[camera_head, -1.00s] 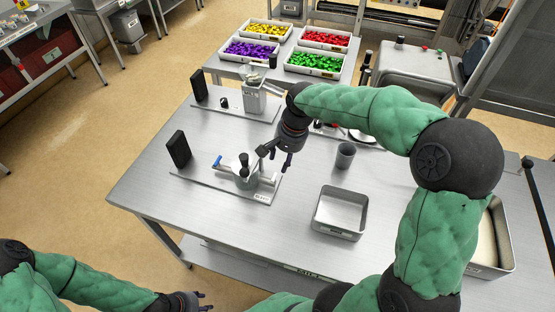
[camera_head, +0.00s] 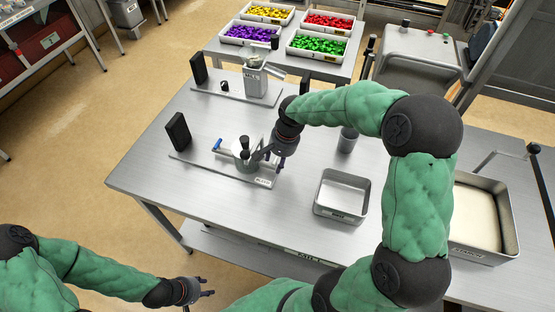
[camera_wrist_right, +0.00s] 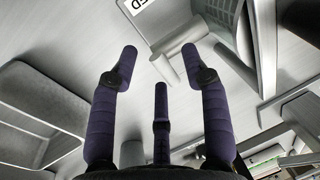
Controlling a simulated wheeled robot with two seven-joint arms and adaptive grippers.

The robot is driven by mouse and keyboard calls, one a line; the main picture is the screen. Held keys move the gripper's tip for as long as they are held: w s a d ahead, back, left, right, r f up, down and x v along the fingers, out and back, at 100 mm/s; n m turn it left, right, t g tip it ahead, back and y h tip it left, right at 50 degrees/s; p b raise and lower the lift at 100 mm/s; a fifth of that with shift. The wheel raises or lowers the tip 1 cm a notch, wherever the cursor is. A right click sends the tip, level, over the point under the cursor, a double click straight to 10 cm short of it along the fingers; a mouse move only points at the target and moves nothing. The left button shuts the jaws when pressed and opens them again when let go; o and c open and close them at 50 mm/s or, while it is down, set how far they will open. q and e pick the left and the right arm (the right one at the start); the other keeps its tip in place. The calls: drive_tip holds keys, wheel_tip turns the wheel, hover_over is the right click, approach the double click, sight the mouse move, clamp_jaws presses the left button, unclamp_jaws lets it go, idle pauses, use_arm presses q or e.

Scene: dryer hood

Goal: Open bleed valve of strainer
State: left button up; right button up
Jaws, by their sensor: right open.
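The strainer (camera_head: 243,160) is a grey metal unit with a dark knob on top and a blue-tipped lever (camera_head: 218,146) on its left, fixed to a plate on the steel table. My right gripper (camera_head: 267,160) is close at its right side, fingers pointing down. In the right wrist view its fingers (camera_wrist_right: 158,68) are spread with nothing between them. A grey cylindrical fitting (camera_wrist_right: 180,37) lies just beyond the fingertips; I cannot tell whether it is the bleed valve. My left gripper (camera_head: 205,288) is empty, fingers apart, in front of the table.
A black upright block (camera_head: 177,132) stands on the plate's left end. An open metal tray (camera_head: 340,216) lies to the right, with a grey cup (camera_head: 347,140) behind it. A second plate unit (camera_head: 254,84) stands further back. The table's front left is clear.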

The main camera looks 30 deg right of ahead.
clamp_jaws()
drive_tip(key=shift+n, duration=0.3)
drive_tip(key=n+p, duration=0.2)
drive_tip(key=n, duration=0.1)
drive_tip(key=shift+d+r+g+y, duration=0.1)
drive_tip(key=shift+g+y, duration=0.2)
drive_tip(key=n+p, duration=0.1)
drive_tip(key=n, duration=0.1)
drive_tip(key=n+p, duration=0.1)
drive_tip(key=n, duration=0.1)
drive_tip(key=shift+w+d+n+g, duration=0.1)
drive_tip(key=shift+w+n+g, duration=0.1)
drive_tip(key=shift+n+g, duration=0.2)
drive_tip(key=n+g+p, duration=0.1)
drive_tip(key=n+p, duration=0.1)
drive_tip(key=n, duration=0.3)
drive_tip(key=shift+w, duration=0.2)
drive_tip(key=shift+w+n+g+p, duration=0.15)
drive_tip(key=shift+n+g+p, duration=0.45)
drive_tip(key=shift+n, duration=1.6)
